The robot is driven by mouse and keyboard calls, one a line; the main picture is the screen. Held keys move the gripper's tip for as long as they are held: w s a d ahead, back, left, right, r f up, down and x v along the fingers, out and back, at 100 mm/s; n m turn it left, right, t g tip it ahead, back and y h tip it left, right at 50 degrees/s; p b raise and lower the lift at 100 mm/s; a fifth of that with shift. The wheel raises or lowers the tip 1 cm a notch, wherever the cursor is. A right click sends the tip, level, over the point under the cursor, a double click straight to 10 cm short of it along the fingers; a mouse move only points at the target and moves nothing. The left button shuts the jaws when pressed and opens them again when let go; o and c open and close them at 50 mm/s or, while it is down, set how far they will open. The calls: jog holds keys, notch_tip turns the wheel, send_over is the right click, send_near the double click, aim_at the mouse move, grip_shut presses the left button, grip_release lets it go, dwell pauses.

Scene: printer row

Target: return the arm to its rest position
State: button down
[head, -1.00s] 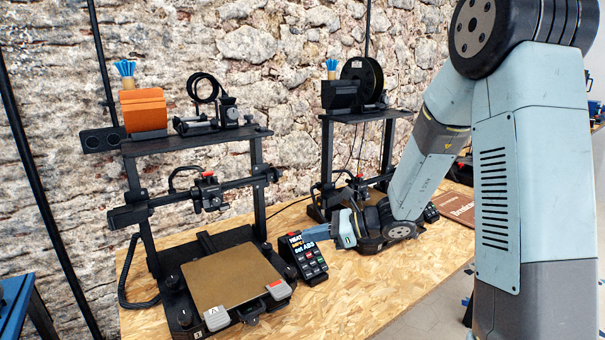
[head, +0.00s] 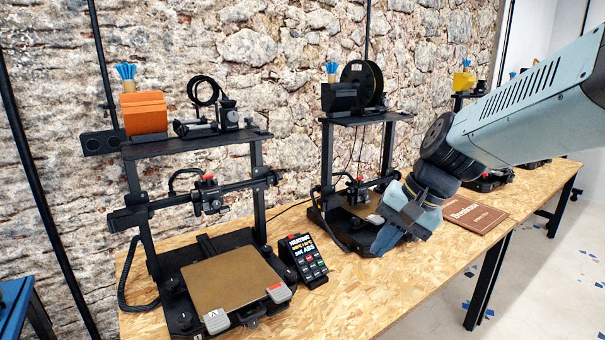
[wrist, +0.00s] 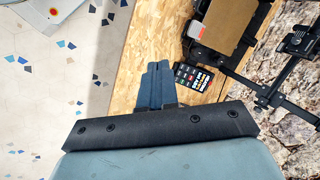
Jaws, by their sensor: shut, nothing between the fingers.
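My gripper (head: 385,238) is in the middle right of the head view, in front of the second printer (head: 352,185) and above the front part of the wooden table. Its blue fingers point down and are together, with nothing held. The closed fingers also show in the wrist view (wrist: 154,86), over the table's edge. My arm reaches in from the right, its pale blue link slanting down to the left. The gripper hides part of the second printer's base.
The near printer (head: 230,285) and a keypad with a lit display (head: 305,258) stand left of the gripper. A brown board (head: 470,215) lies on the table (head: 345,305) to the right. More printers stand farther right. The floor (head: 540,275) in front of the table is open.

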jog(key=s+d+r+n+t+h, duration=0.3)
jog(key=s+d+r+n+h, duration=0.1)
jog(key=d, duration=0.5)
jog(key=shift+s+r+t+h, duration=0.4)
jog(key=shift+s+r, duration=0.2)
jog(key=shift+s, duration=0.25)
